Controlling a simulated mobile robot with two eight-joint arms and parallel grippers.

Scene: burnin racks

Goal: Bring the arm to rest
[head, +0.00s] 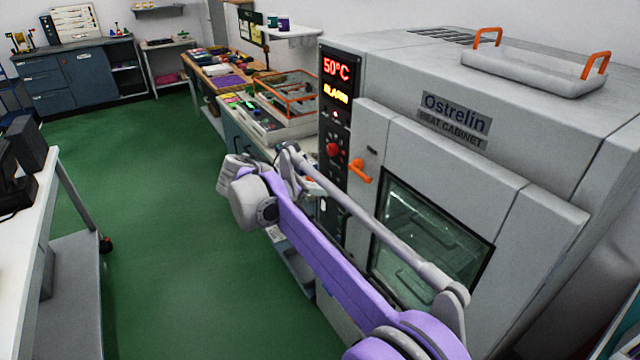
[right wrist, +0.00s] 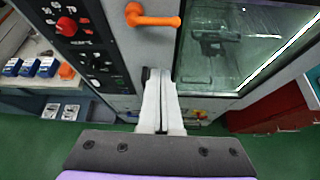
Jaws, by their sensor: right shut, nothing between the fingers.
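My right arm reaches out from the lower right of the head view, in front of the heat cabinet (head: 455,118). My right gripper (right wrist: 158,75) is shut and empty in the right wrist view, with its fingertips below the orange door handle (right wrist: 152,17) and apart from it as far as I can see. In the head view the arm's wrist hides most of the gripper. The cabinet door is shut, and its orange handle (head: 360,171) shows beside the control panel. My left gripper is not in view.
The cabinet display (head: 336,80) reads 50°C and ALARM. A tray (head: 535,72) with orange handles sits on the cabinet top. A workbench (head: 240,125) with a clutter of items runs beyond the cabinet. A white table (head: 25,225) stands at left. Green floor (head: 150,230) between them is clear.

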